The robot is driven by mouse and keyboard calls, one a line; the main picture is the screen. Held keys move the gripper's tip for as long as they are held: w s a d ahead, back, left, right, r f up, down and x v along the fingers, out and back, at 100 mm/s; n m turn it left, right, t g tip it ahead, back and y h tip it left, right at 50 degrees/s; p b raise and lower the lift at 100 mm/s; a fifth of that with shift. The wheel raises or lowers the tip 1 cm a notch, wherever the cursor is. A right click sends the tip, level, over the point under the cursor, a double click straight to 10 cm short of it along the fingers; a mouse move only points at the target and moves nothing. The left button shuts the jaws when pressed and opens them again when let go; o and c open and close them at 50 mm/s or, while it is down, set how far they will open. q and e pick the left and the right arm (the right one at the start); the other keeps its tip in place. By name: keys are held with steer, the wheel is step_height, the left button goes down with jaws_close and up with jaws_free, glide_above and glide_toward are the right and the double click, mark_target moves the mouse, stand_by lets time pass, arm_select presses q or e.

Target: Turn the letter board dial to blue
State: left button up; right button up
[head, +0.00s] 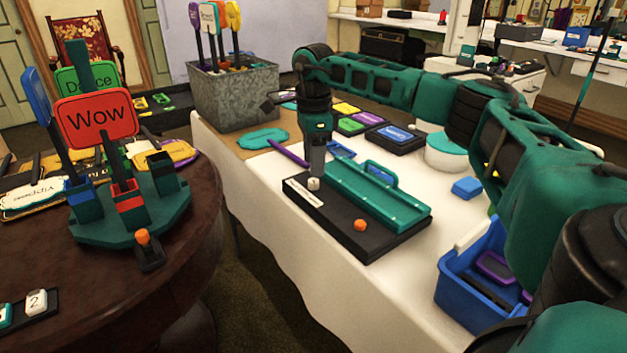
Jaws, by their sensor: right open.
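The black letter board (372,248) lies on the white-covered table with a teal ridged tray (375,196) along its back. A small white knob (314,184) stands near its left end, beside a white label strip (303,194). An orange knob (360,225) sits nearer its front edge. I cannot tell which knob is the dial, and no colour marks are readable. My right gripper (316,172) points down just above the white knob, its fingers open. Whether the fingers touch the knob is unclear. My left gripper is out of view.
A blue bin (447,290) stands at the table's right front. A grey metal crate (232,97) with paddle signs is at the back left. Flat coloured pieces lie behind the board. A round dark table (185,250) with a sign stand is at left. My right arm spans the right side.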

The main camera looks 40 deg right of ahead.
mark_target(314, 180)
step_height(314, 180, down, 3)
steer(key=shift+f+b, duration=0.1)
steer(key=shift+b, duration=0.2)
steer(key=shift+f, duration=0.65)
steer(key=shift+c, duration=1)
jaws_close()
